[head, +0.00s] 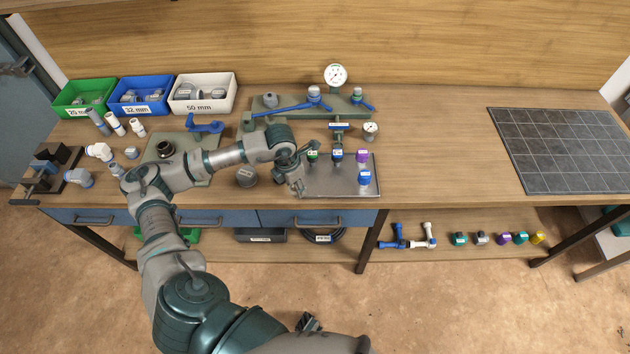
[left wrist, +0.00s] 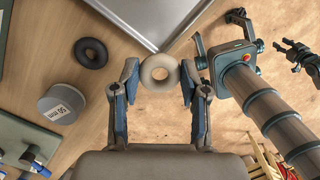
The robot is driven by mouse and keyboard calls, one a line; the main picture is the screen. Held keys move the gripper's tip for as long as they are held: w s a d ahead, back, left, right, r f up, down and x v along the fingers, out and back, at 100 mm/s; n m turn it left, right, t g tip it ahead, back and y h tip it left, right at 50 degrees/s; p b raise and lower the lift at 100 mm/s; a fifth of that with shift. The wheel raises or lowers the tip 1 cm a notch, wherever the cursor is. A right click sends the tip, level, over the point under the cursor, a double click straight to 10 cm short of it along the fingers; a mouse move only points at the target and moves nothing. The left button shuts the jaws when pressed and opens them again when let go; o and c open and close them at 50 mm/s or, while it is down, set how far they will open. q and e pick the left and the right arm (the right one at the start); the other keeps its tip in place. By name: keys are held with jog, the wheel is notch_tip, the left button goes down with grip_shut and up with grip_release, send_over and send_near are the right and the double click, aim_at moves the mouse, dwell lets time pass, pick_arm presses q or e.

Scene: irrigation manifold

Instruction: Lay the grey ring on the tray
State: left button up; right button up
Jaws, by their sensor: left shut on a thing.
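My left gripper (head: 295,187) is at the left front corner of the metal tray (head: 335,187). In the left wrist view the left gripper (left wrist: 159,80) is shut on a pale grey ring (left wrist: 160,85), held between its fingertips with the hole facing the camera. The ring is apart from the tray (left wrist: 118,12), whose edge and corner show just beyond it. In the head view the ring cannot be made out behind the gripper. My right gripper (left wrist: 297,55) seems to show small at the right of the left wrist view; its jaw state is unclear.
A black ring (left wrist: 91,53) and a grey 50 mm cap (left wrist: 60,104) lie on the bench left of the tray. Several coloured-capped fittings, including a purple one (head: 361,156), stand on the tray's back and right; its front left is clear. A valve manifold (head: 310,104) stands behind.

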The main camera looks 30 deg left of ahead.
pick_arm(q)
send_over(313, 186)
jog(key=a, duration=0.2)
jog(key=shift+s+f, duration=0.4)
jog(key=shift+f, duration=0.15)
jog(key=shift+w+d, duration=0.4)
jog(key=shift+d, duration=0.3)
jog(key=d+f, duration=0.1)
jog(key=f, duration=0.1)
jog(key=shift+d+f, duration=0.4)
jog(key=shift+a+f, duration=0.25)
jog(key=shift+a, duration=0.4)
jog(key=shift+a+f, duration=0.25)
jog(key=shift+a, duration=0.2)
jog(key=shift+f, duration=0.1)
jog(key=o, duration=0.5)
jog(key=shift+s+d, duration=0.2)
jog(key=shift+d, duration=0.5)
jog(key=shift+a, duration=0.1)
jog(key=shift+a+r+p, duration=0.15)
jog(key=shift+r+p, duration=0.15)
jog(key=shift+r, duration=0.15)
jog(key=r, duration=0.8)
jog(key=s+r, duration=0.1)
jog(key=r, duration=0.3)
jog(key=shift+a, duration=0.35)
pick_arm(e)
jog(key=shift+s+f, duration=0.45)
jog(key=shift+s, duration=0.2)
